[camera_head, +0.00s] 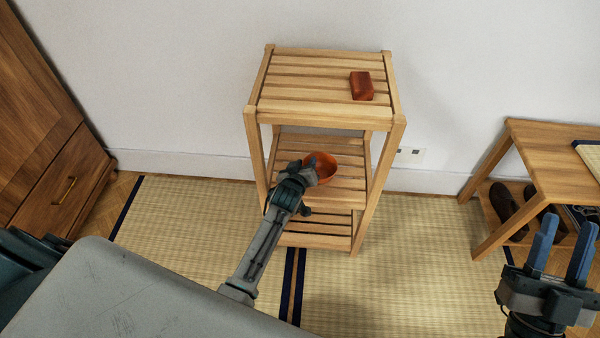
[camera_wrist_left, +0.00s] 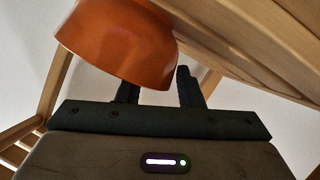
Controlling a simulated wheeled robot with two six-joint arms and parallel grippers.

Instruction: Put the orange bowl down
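The orange bowl (camera_head: 321,169) is at the middle shelf (camera_head: 345,182) of the wooden rack in the head view, its hollow side facing up. My left gripper (camera_head: 309,168) is at the bowl's left side. In the left wrist view the bowl (camera_wrist_left: 120,45) lies close against the wood of the shelf (camera_wrist_left: 250,50). There the left gripper's fingers (camera_wrist_left: 160,88) stand clearly apart; the bowl hides part of one, and the other is beside its edge. Whether they touch the bowl is unclear. My right gripper (camera_head: 561,245) is open and empty at the lower right.
A red-brown block (camera_head: 361,86) lies on the rack's top shelf (camera_head: 310,85). The rack's front posts (camera_head: 378,190) flank the bowl's shelf. A low wooden table (camera_head: 545,150) with dark shoes (camera_head: 503,203) beneath stands at right, near my right gripper. A wooden cabinet (camera_head: 40,120) is at left.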

